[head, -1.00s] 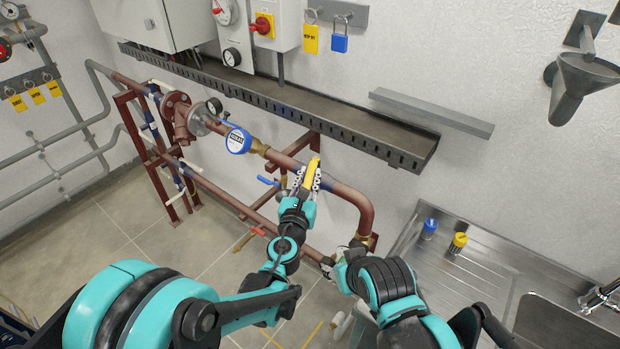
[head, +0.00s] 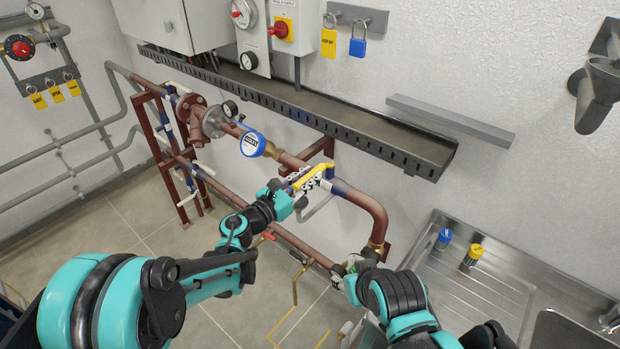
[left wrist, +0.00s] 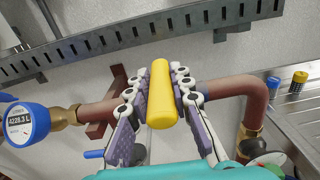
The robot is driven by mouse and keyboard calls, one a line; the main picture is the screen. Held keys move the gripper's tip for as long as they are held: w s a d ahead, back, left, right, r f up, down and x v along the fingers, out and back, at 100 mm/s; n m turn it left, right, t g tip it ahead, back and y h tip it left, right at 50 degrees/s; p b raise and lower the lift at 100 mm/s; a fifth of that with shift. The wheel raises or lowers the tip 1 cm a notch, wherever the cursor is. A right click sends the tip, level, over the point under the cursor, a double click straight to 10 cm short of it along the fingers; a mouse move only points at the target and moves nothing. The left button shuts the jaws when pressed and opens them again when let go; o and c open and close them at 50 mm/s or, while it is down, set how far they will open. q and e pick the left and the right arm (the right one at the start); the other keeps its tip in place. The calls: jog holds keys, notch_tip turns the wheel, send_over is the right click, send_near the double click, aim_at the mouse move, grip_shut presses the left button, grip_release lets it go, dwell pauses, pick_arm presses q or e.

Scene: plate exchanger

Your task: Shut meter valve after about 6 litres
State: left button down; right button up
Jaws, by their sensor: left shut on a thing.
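The blue-rimmed meter (head: 251,143) sits on the red-brown pipe. In the left wrist view the meter's display (left wrist: 19,119) seems to read 4228.3 L, its first character unclear. A yellow lever handle (head: 318,178) lies across the pipe to the right of the meter. My left gripper (head: 308,181) is shut on this handle; in the left wrist view the yellow handle (left wrist: 161,92) sits between both fingers. The valve body under it is mostly hidden. My right gripper (head: 342,271) is low by the pipe's lower end; its fingers are too small to judge.
A slotted grey cable tray (head: 300,115) runs along the wall above the pipe. A steel sink unit (head: 490,285) stands at right with blue-capped (head: 444,238) and yellow-capped (head: 471,257) containers. A blue padlock (head: 357,46) hangs on the wall. Floor at left is open.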

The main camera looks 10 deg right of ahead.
pick_arm(q)
jog(key=shift+w+a, duration=0.1)
jog(key=c, duration=1.3)
grip_release()
jog(key=shift+c, duration=0.2)
jog(key=v, duration=1.2)
